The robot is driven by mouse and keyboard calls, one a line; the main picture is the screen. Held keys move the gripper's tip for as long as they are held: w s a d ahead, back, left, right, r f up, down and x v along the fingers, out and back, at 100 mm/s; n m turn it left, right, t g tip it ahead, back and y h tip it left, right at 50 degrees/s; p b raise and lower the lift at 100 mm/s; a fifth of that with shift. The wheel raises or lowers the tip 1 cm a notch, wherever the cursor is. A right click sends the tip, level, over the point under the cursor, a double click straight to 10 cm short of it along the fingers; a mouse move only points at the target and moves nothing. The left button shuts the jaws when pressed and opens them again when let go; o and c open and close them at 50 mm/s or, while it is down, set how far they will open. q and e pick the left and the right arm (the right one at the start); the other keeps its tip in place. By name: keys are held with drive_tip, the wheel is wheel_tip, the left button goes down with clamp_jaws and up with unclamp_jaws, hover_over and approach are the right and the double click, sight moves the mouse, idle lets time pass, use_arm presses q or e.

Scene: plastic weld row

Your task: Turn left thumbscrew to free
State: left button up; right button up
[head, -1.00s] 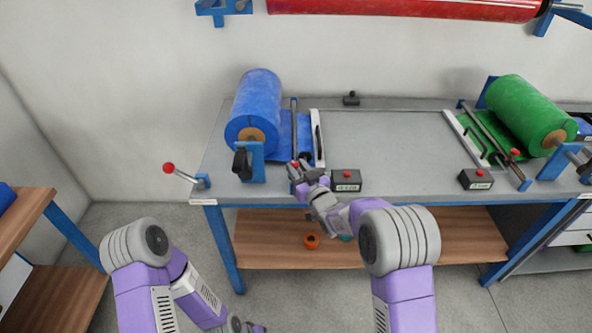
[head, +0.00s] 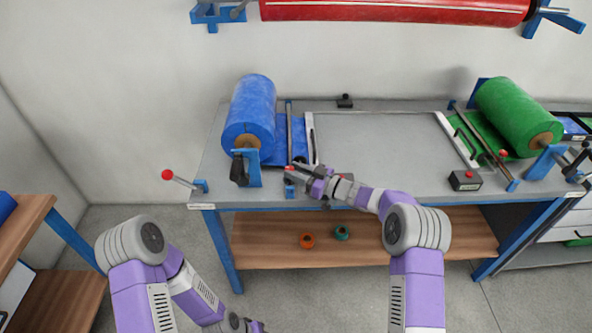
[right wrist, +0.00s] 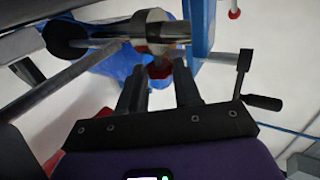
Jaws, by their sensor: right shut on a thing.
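The left thumbscrew is a small red knob (head: 289,169) at the front end of the metal bar (head: 290,128) beside the blue roll. My right gripper (head: 292,174) reaches it from the right. In the right wrist view, my right gripper (right wrist: 160,85) has its two dark fingers on either side of the red thumbscrew (right wrist: 161,71), just below a silver collar (right wrist: 152,28). The jaws are shut on it, and the fingers partly hide it. My left arm hangs low at the bottom of the head view, and its gripper (head: 252,326) is cut off by the frame edge.
The blue roll (head: 250,113) and a black crank handle (head: 239,169) stand left of the gripper. A red-tipped lever (head: 168,175) sticks out at the bench's left edge. A green roll (head: 517,117) lies at the right.

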idle(0.4)
drive_tip(key=o, duration=1)
drive_tip(key=shift+o, duration=0.2)
drive_tip(key=shift+d, duration=0.1)
drive_tip(key=p+v, duration=0.1)
drive_tip(key=v, duration=0.5)
drive_tip(key=shift+r+p, duration=0.1)
drive_tip(key=shift+p, duration=0.25)
drive_tip(key=shift+s+d, duration=0.35)
drive_tip(key=shift+d, duration=0.2)
